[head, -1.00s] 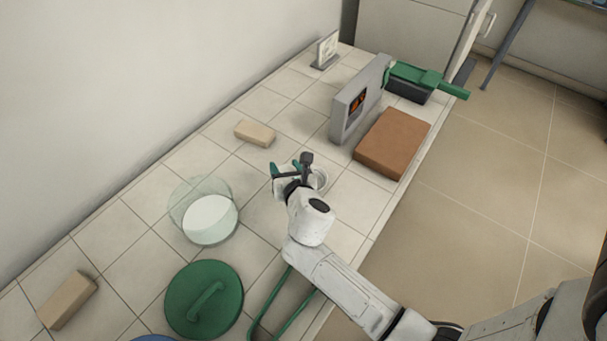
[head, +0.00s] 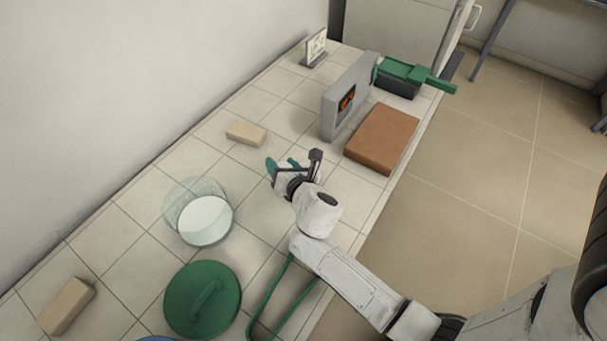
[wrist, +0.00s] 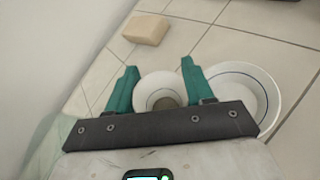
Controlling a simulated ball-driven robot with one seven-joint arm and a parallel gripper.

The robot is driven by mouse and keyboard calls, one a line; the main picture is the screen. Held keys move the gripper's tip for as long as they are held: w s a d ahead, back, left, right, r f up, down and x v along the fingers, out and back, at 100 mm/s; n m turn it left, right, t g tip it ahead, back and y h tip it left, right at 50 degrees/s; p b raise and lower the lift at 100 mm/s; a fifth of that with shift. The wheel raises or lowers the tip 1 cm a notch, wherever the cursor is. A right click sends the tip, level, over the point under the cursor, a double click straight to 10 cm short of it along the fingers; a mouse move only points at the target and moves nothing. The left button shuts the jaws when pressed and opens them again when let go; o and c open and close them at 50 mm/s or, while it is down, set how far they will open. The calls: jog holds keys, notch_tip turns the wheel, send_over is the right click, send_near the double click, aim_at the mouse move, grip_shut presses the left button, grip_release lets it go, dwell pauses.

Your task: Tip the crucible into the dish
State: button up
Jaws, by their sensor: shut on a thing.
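My gripper (wrist: 159,80) is shut on a white crucible (wrist: 148,87), one green finger on each side. The crucible's round mouth faces the wrist camera, and a grey-brown patch shows in its bottom. A wide white dish (wrist: 268,84) with a thin blue line inside its rim lies right beside the crucible in the wrist view, partly covered by the gripper's dark bar. In the head view my gripper (head: 283,166) is over the middle of the tiled bench.
A glass vessel (head: 180,203) with a white plate inside stands left of my gripper. A green lid (head: 188,312), green tongs (head: 262,308) and tan bricks (head: 245,133) (head: 67,306) lie around. A brown slab (head: 382,138) and a grey panel (head: 335,112) stand up-right.

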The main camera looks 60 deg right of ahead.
jog(key=shift+s+d+r+m+t+p, duration=0.15)
jog(key=shift+s+d+m+t+p, duration=0.15)
jog(key=shift+s+d+m+p, duration=0.3)
jog(key=shift+w+d+y, duration=0.1)
jog(key=shift+y, duration=0.2)
jog(key=shift+r+m+t, duration=0.15)
jog(key=shift+m+t, duration=0.25)
jog(key=shift+m, duration=0.2)
jog(key=shift+d, duration=0.1)
jog(key=shift+r+m+y, duration=0.2)
jog(key=shift+m+y, duration=0.1)
jog(key=shift+m, duration=0.2)
jog(key=shift+t, duration=0.3)
jog(key=shift+d+r+m+t, duration=0.1)
jog(key=shift+m+t, duration=0.2)
jog(key=shift+m, duration=0.3)
